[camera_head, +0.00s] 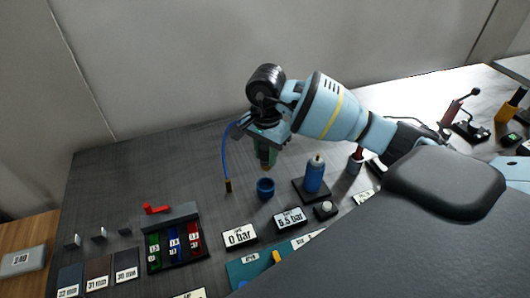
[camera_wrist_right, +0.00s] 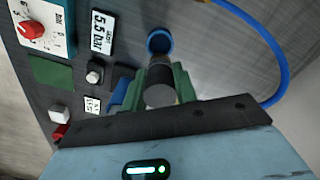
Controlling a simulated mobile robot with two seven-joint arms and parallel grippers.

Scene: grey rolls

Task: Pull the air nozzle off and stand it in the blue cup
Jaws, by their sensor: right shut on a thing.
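My right gripper (camera_head: 266,155) comes in from the right and is shut on the air nozzle, a small dark piece with a brownish tip (camera_head: 266,166). In the right wrist view the nozzle (camera_wrist_right: 160,94) shows a round grey end between the green fingers. The blue cup (camera_head: 265,189) stands on the table just below the gripper; in the wrist view the cup (camera_wrist_right: 160,41) lies just beyond the fingers. The nozzle appears above the cup, apart from it. My left gripper is out of view.
A blue bottle (camera_head: 314,176) on a dark base stands right of the cup. Pressure signs (camera_head: 240,236) lie in front. A rack of coloured bins (camera_head: 174,244) and a red handle (camera_head: 155,209) are at left. The table behind the cup's left is clear.

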